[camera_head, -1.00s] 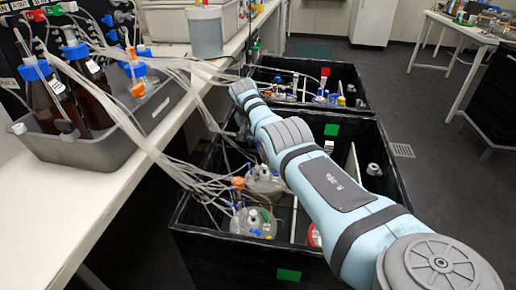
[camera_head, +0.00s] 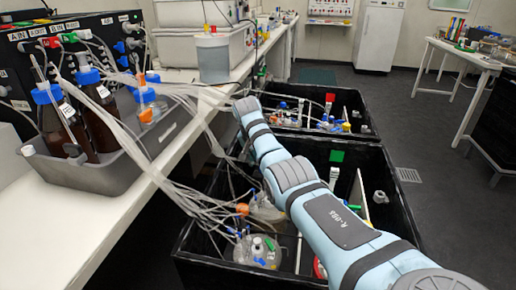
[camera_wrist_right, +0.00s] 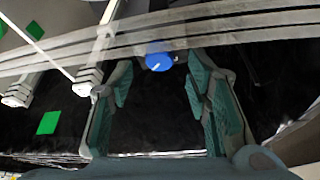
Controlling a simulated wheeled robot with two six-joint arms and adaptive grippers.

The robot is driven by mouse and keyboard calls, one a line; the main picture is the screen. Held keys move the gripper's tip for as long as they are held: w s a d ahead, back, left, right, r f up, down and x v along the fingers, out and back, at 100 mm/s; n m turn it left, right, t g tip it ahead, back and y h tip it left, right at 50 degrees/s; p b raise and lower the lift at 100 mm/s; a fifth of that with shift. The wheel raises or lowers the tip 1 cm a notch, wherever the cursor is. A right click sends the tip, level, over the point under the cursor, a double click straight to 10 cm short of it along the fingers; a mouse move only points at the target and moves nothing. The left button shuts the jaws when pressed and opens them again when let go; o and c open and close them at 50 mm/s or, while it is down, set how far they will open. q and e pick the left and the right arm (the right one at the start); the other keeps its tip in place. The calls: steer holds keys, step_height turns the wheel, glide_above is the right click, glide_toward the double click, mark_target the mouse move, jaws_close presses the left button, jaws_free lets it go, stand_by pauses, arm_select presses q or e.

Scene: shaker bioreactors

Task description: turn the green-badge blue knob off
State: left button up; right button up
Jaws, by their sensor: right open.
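In the right wrist view a round blue knob (camera_wrist_right: 158,62) with a pale mark on its face sits beyond and between my fingertips. My right gripper (camera_wrist_right: 160,80) is open, with its teal-padded fingers apart and nothing between the pads. I cannot tell any contact with the knob. A green badge (camera_wrist_right: 48,122) lies on a dark surface left of the gripper, and another green patch (camera_wrist_right: 35,30) shows higher up. In the head view a green badge (camera_head: 337,156) is on the black bin's far wall. My right arm hides its gripper there, and the knob cannot be made out. My left gripper is not in view.
Pale tubes (camera_wrist_right: 200,25) cross above the fingertips in the wrist view. In the head view, tubing (camera_head: 165,165) runs from the white bench (camera_head: 65,235) into the black bin (camera_head: 205,262), which holds vessels (camera_head: 258,250). A grey tray (camera_head: 85,178) holds brown bottles. Floor is clear at right.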

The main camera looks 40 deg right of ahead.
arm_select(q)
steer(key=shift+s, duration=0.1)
arm_select(e)
steer(key=v, duration=0.9)
steer(key=s+d+r+n+p, duration=0.1)
steer(key=s+d+n+p, duration=0.2)
steer(key=p, duration=0.9)
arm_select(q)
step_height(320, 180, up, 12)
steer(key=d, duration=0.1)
arm_select(e)
steer(key=w+f+b, duration=0.1)
steer(key=f+b, duration=0.1)
steer(key=f, duration=0.2)
steer(key=w+f+n+t+b, duration=0.1)
steer(key=w+f+b, duration=0.1)
steer(key=f, duration=0.2)
steer(key=w+d+f+n+y+b, duration=0.1)
steer(key=f+b, duration=0.2)
steer(key=f, duration=0.1)
steer(key=shift+w+d+f+t, duration=0.1)
steer(key=shift+w+d+t, duration=0.05)
steer(key=shift+w+t, duration=0.2)
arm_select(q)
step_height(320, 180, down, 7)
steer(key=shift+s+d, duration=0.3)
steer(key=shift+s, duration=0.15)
